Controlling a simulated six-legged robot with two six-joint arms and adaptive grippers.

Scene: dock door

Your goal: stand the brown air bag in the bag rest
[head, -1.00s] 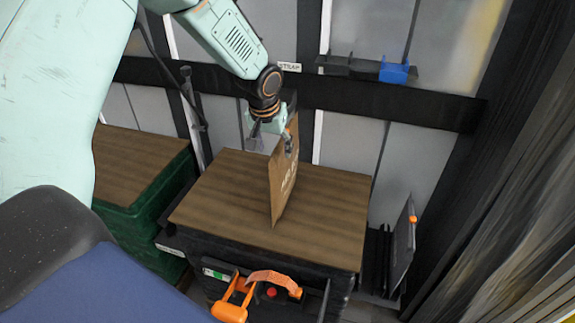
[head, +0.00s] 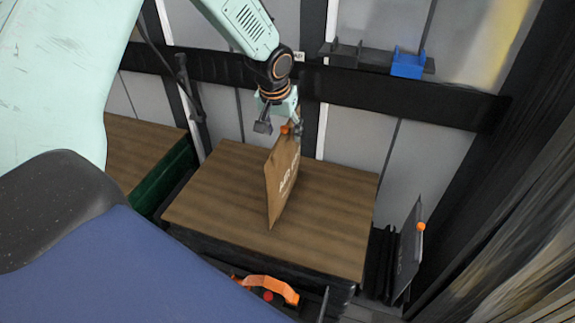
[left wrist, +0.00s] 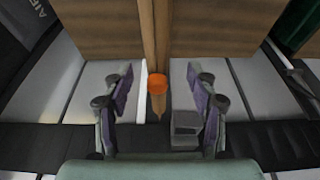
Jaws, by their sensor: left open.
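The brown air bag (head: 284,178) stands upright on a wooden top (head: 215,190), its white print facing right. Its orange valve (head: 285,129) is near the top. My left gripper (head: 280,127) is open at the bag's upper edge. In the left wrist view the bag (left wrist: 162,35) shows edge-on, with the orange valve between the spread fingers of my left gripper (left wrist: 162,95); neither finger appears to touch it. A black slotted holder (head: 376,262), apparently the bag rest, stands low at the right with a dark bag (head: 408,250) in it. My right gripper is not in view.
A second wooden top (head: 140,150) on a green crate lies to the left. A black rail (head: 400,105) with a blue bracket (head: 408,63) runs behind. An orange handle (head: 275,287) is at the front. Dark curtain-like strips (head: 510,220) close off the right side.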

